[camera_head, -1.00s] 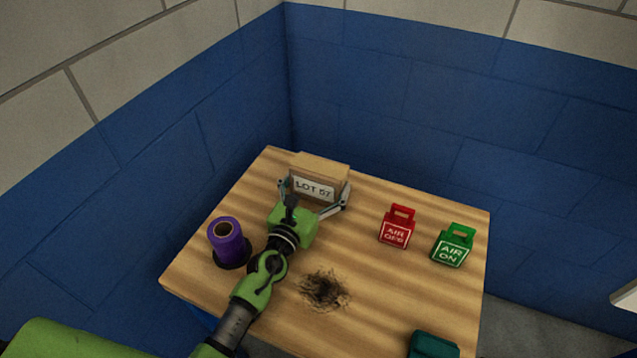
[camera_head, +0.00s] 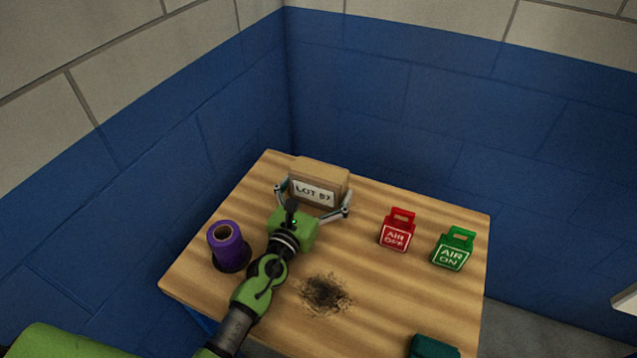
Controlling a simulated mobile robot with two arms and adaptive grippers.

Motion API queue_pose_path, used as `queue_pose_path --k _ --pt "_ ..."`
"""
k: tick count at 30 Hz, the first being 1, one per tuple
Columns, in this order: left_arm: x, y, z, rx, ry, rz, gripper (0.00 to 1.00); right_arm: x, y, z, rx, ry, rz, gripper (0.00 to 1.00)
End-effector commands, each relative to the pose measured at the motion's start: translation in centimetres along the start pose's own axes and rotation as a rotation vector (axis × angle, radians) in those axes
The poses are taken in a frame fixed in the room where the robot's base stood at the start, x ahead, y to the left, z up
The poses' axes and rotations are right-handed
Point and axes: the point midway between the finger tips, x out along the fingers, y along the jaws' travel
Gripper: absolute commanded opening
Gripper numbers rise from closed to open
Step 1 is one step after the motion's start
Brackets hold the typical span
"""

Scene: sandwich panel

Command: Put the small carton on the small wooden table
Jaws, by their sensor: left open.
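The small carton (camera_head: 319,177) is a brown box with a white label reading "LOT 57". It sits on the small wooden table (camera_head: 400,310) near its back left corner. My left gripper (camera_head: 312,203) is open, with one finger at each side of the carton's front. I cannot tell whether the fingers touch it. My right gripper is not in view.
A purple roll (camera_head: 228,245) stands left of my left arm. A red "AIR OFF" tag (camera_head: 398,230) and a green "AIR ON" tag (camera_head: 454,248) stand to the right. A dark green object (camera_head: 433,346) is at the front edge. Blue walls close off the back and left.

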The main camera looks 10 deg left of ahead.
Motion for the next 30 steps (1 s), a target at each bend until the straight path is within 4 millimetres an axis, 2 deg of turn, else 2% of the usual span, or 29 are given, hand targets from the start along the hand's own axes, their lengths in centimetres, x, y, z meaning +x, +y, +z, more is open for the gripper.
queue_pose_path --k 2,9,15,21,30 --pt "-1.8 -0.1 -0.6 0.002 0.017 -0.004 1.0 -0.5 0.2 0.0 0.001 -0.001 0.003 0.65" --pt "-7.3 -0.1 -0.4 0.002 0.011 -0.003 1.0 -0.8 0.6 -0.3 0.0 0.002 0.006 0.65" --pt "-10.6 0.0 -0.2 0.0 0.005 -0.001 1.0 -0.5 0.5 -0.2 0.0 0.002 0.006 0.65" --pt "-12.0 0.0 0.1 -0.001 0.002 0.0 1.0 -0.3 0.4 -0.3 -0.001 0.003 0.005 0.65" --pt "-12.0 0.0 0.2 -0.001 0.0 0.001 1.0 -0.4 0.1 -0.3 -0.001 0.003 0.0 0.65"
